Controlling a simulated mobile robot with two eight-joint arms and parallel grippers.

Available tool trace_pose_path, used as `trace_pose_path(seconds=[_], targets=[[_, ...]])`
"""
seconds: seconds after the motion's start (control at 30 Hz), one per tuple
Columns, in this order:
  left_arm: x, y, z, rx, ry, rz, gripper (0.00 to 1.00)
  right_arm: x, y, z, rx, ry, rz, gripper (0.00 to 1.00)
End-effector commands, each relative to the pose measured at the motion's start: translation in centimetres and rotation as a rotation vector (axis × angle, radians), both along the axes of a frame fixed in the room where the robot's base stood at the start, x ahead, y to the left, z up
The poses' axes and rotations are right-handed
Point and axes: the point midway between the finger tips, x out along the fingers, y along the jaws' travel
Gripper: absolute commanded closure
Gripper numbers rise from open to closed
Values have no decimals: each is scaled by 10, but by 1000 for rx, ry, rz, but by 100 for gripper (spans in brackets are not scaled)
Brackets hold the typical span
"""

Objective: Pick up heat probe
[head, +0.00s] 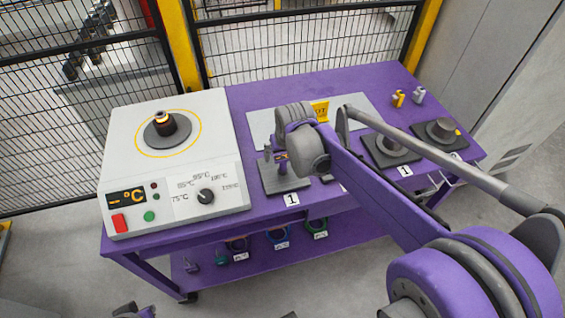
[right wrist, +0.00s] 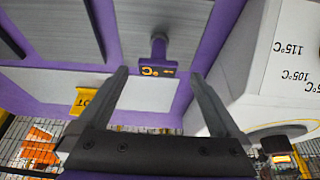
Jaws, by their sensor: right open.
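The heat probe (right wrist: 158,55) is purple with a small dark display showing an orange °C mark. In the right wrist view it sits ahead of and between the two dark fingers of my right gripper (right wrist: 162,82), which is open and empty. In the head view the probe (head: 281,158) stands at a grey stand (head: 287,185) behind label 1, partly hidden by my right wrist. My right gripper (head: 268,153) is close by it there, its fingers mostly hidden. A small dark and purple piece at the bottom edge seems to be my left gripper (head: 135,312), mostly cut off.
A white heater box (head: 222,150) with a dial, buttons and a dark ring on top fills the table's left end. A yellow sign (head: 320,110) stands behind the probe. Grey fixtures (head: 390,150) stand to the right. Coloured rings lie on the purple table's lower shelf (head: 220,278).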

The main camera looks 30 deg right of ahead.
Motion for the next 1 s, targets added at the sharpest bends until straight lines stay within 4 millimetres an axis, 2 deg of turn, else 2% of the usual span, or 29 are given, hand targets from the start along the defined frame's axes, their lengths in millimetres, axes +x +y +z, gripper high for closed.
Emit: trace_pose_path(seconds=[0.1, 0.27, 0.53, 0.83, 0.87, 1.0], targets=[[0, 0, -2, 0, 1, 0, 100, 5, -1, -14, 0, 0, 0, 0], [-1, 0, -3, 0, 1, 0, 100, 10, -3, -24, 0, 0, 0, 0], [-1, 0, -6, 0, 2, 0, 100, 23, -8, -60, 0, -1, 0, 0], [-1, 0, -6, 0, 2, 0, 100, 25, -8, -66, 1, -1, 0, 0], [-1, 0, -6, 0, 2, 0, 100, 25, -8, -66, 0, -1, 0, 2], [-1, 0, -6, 0, 2, 0, 100, 25, -8, -66, -1, -1, 1, 27]])
